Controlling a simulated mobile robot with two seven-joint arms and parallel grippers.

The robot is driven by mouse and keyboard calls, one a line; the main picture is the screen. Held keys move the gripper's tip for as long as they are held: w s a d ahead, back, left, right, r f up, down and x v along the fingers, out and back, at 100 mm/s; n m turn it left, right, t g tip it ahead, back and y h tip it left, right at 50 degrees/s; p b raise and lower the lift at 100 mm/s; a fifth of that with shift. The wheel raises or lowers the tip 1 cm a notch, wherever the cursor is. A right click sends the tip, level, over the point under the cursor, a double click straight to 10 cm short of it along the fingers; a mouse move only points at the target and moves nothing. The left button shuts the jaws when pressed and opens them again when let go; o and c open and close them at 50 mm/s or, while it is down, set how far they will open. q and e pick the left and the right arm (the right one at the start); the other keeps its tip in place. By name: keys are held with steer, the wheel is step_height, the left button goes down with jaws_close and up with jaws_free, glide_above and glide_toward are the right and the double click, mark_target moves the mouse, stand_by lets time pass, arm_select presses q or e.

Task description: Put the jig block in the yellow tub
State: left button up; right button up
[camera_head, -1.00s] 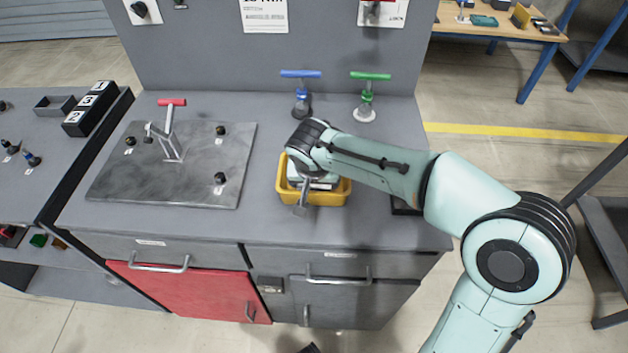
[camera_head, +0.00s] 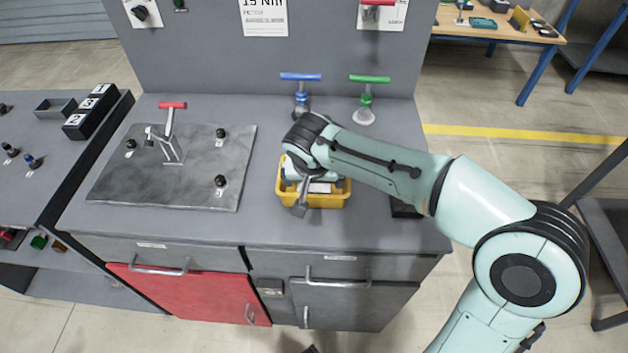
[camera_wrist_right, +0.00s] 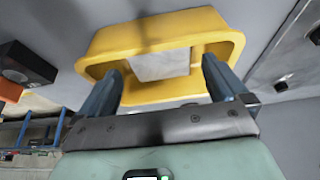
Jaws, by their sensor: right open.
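The yellow tub (camera_head: 330,201) stands on the grey bench, right of the metal plate. It fills the upper part of the right wrist view (camera_wrist_right: 225,38). A pale grey, flat-faced piece (camera_wrist_right: 160,66), which looks like the jig block, shows inside the tub; part of it shows in the head view (camera_head: 320,188). My right gripper (camera_wrist_right: 162,72) is over the tub, its two fingers wide apart with the pale piece seen between them. I cannot tell whether they touch it. My arm hides much of the tub in the head view. My left gripper is not in view.
A metal plate (camera_head: 120,185) with a red-handled clamp (camera_head: 170,130) lies to the left. Blue (camera_head: 301,95) and green (camera_head: 367,98) T-handled tools stand behind the tub. A dark item (camera_head: 404,208) lies right of the tub. Bench behind the plate is clear.

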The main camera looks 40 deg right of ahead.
steer(key=p+v, duration=0.1)
steer(key=v, duration=0.7)
steer(key=shift+r, duration=0.4)
steer(key=shift+s+a, duration=0.1)
